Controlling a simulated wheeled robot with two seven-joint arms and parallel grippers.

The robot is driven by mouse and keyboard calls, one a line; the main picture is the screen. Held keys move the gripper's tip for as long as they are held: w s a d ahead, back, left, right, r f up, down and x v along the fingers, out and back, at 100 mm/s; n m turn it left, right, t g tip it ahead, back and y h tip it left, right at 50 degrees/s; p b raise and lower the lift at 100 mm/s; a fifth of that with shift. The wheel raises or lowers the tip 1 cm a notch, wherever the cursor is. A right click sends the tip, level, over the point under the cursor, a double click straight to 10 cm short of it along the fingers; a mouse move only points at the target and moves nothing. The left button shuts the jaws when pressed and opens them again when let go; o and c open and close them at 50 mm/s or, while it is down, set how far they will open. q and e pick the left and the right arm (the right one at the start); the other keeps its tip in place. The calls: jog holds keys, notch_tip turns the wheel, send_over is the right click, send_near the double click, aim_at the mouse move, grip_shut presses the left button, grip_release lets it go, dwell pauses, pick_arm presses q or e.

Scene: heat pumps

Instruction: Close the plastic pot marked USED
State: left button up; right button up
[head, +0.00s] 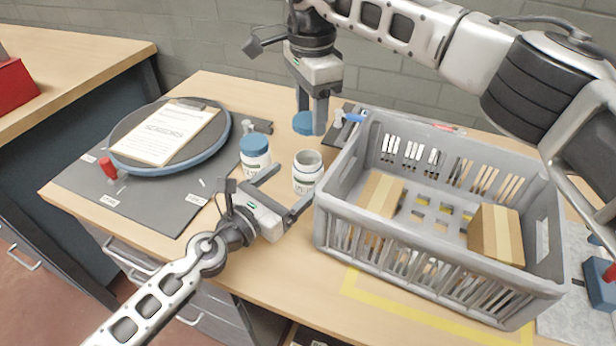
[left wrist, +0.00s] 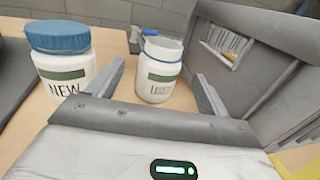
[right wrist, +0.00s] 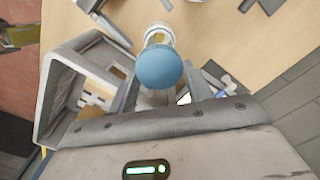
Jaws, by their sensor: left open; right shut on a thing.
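The open white pot marked USED (head: 307,172) stands upright on the table, left of the grey crate. Its label shows in the left wrist view (left wrist: 160,70). My right gripper (head: 312,118) is shut on a blue lid (head: 306,123) and holds it above and behind the USED pot. In the right wrist view the lid (right wrist: 160,66) partly covers the pot's mouth. My left gripper (head: 283,193) is open, its fingers low on the near side of the USED pot, with the pot ahead between them. A capped pot marked NEW (head: 255,155) with a blue lid stands to the left.
The grey crate (head: 333,205) with cardboard boxes stands close at the right. A round grey tray (head: 216,142) with a clipboard (head: 170,133) lies at the left on a dark mat. Small blue-handled items (head: 352,117) lie behind the crate's left corner.

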aim_at(298, 177)
pick_arm(q)
jog(key=shift+x, duration=2.2)
jog(key=c, duration=1.5)
pick_arm(e)
jog(key=shift+f, duration=2.5)
jog(key=shift+f, duration=0.1)
jog(key=shift+f, duration=0.8)
jog(key=shift+f, duration=0.55)
